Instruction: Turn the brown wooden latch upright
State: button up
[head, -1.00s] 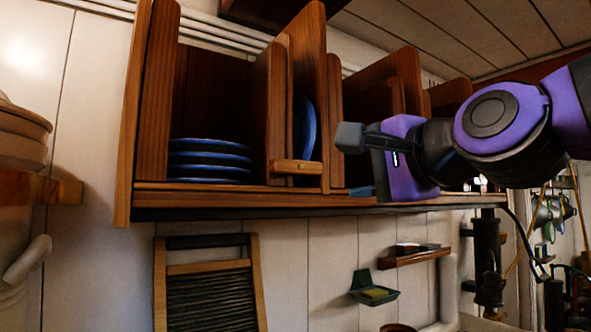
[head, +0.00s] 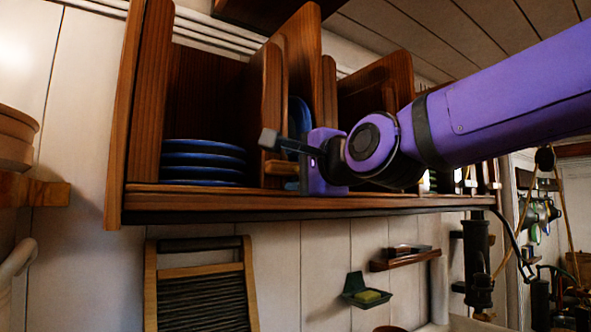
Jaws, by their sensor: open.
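The brown wooden latch (head: 280,168) lies sideways, close to level, at the front of the narrow slot in the plate rack. Its right end is partly hidden by my gripper. My gripper (head: 270,142) is open and reaches in from the right. Its dark finger points left and shows just above the latch, in front of the slot's left divider. The other finger cannot be clearly told apart. I cannot tell whether the gripper touches the latch.
The wooden rack (head: 215,201) has tall dividers close around my gripper. A washboard (head: 200,290) and a soap dish (head: 366,296) hang below.

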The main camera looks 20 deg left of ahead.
jog(key=shift+w+a, duration=0.25)
jog(key=shift+a, duration=0.1)
jog(key=c, duration=0.9)
